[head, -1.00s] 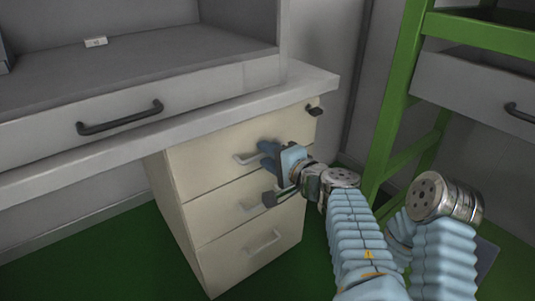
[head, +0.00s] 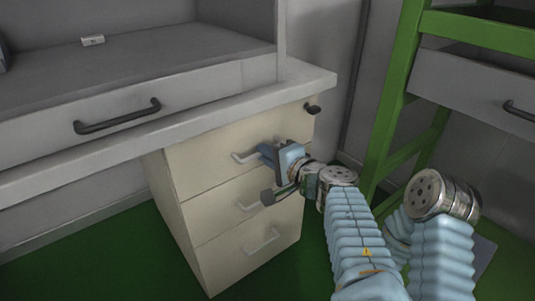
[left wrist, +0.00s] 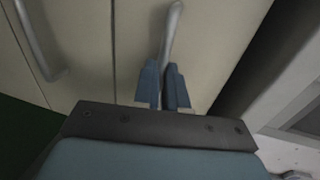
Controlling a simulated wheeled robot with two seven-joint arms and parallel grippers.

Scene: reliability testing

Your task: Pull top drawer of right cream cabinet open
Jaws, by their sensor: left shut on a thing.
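The cream cabinet (head: 190,225) stands under the grey desk, with three stacked drawers. Its top drawer (head: 205,160) looks closed, its front in line with the drawers below. My left gripper (head: 266,152) is at the right end of the top drawer's pale bar handle (head: 243,158). In the left wrist view, the blue fingers (left wrist: 163,88) are shut around one end of that handle (left wrist: 172,30), and the rest of the handle stretches away beyond the fingertips. My right gripper is not in view.
The middle drawer handle (head: 250,205) and bottom drawer handle (head: 262,241) sit below; the middle one also shows in the left wrist view (left wrist: 38,40). A dark lock knob (head: 313,109) is at the upper right. The desk edge (head: 300,85) overhangs the cabinet. A green frame (head: 395,110) stands right.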

